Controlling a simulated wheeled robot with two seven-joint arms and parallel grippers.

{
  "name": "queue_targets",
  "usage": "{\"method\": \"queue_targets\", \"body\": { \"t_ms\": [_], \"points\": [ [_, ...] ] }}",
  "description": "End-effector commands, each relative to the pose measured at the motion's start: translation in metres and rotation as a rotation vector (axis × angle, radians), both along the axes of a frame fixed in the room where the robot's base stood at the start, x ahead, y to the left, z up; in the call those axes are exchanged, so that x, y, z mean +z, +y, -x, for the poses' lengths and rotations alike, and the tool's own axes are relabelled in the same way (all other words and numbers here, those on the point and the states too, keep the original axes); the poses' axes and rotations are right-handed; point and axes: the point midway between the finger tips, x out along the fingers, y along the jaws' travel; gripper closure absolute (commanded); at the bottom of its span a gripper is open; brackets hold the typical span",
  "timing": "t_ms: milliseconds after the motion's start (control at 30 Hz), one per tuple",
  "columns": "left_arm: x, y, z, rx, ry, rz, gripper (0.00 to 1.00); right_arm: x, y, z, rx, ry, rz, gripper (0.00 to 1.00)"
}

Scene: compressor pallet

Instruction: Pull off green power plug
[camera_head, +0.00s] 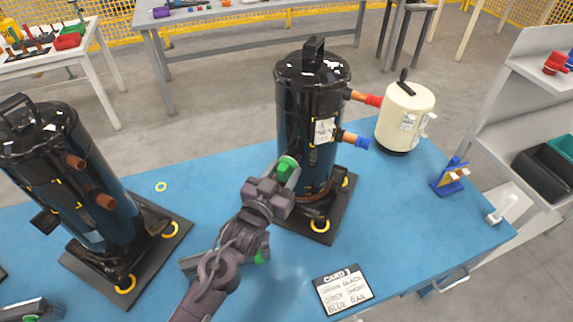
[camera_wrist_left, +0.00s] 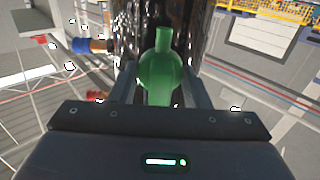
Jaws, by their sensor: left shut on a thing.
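The green power plug (camera_head: 287,168) is at the left side of the middle black compressor (camera_head: 309,100). My left gripper (camera_head: 277,180) is shut on the green plug. In the left wrist view the plug (camera_wrist_left: 160,72) sits between the two fingers, with the dark compressor body (camera_wrist_left: 185,25) right behind it. I cannot tell whether the plug still touches the compressor.
A second black compressor (camera_head: 55,165) stands at the left on the blue table (camera_head: 232,165). A cream tank (camera_head: 405,115) stands to the right. A written card (camera_head: 343,290) lies at the front. A blue holder (camera_head: 452,178) stands near the right edge.

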Motion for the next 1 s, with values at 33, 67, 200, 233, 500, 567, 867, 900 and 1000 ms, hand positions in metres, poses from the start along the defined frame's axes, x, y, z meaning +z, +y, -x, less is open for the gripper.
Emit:
{"method": "queue_targets", "body": {
  "t_ms": [33, 67, 200, 233, 500, 567, 867, 900, 1000],
  "points": [
    [0.000, 0.001, 0.002, 0.001, 0.002, -0.001, 0.94, 0.003, 0.000, 0.000, 0.000, 0.000, 0.000, 0.64],
    [0.000, 0.002, 0.003, 0.001, 0.002, -0.001, 0.94, 0.003, 0.000, 0.000, 0.000, 0.000, 0.000, 0.64],
    [0.000, 0.005, 0.009, 0.001, 0.001, 0.000, 0.94, 0.006, 0.000, 0.000, 0.000, -0.001, 0.000, 0.64],
    [0.001, 0.005, 0.010, 0.001, 0.001, 0.000, 0.94, 0.007, 0.000, 0.000, 0.000, -0.001, 0.000, 0.64],
    [0.000, 0.010, 0.019, 0.000, 0.002, -0.001, 0.94, 0.013, 0.000, 0.000, 0.000, -0.001, 0.000, 0.64],
    [0.001, 0.011, 0.021, 0.000, 0.002, -0.001, 0.94, 0.014, 0.000, 0.000, 0.000, -0.001, 0.000, 0.64],
    [0.001, 0.017, 0.032, 0.000, 0.000, -0.001, 0.94, 0.020, 0.000, 0.000, 0.000, -0.001, 0.000, 0.64],
    [0.001, 0.017, 0.033, 0.000, 0.000, -0.001, 0.94, 0.021, 0.000, 0.000, 0.000, -0.001, 0.000, 0.64],
    [0.000, 0.019, 0.037, 0.000, 0.002, -0.001, 0.94, 0.023, 0.000, 0.000, 0.000, 0.000, 0.000, 0.64]
  ]
}}
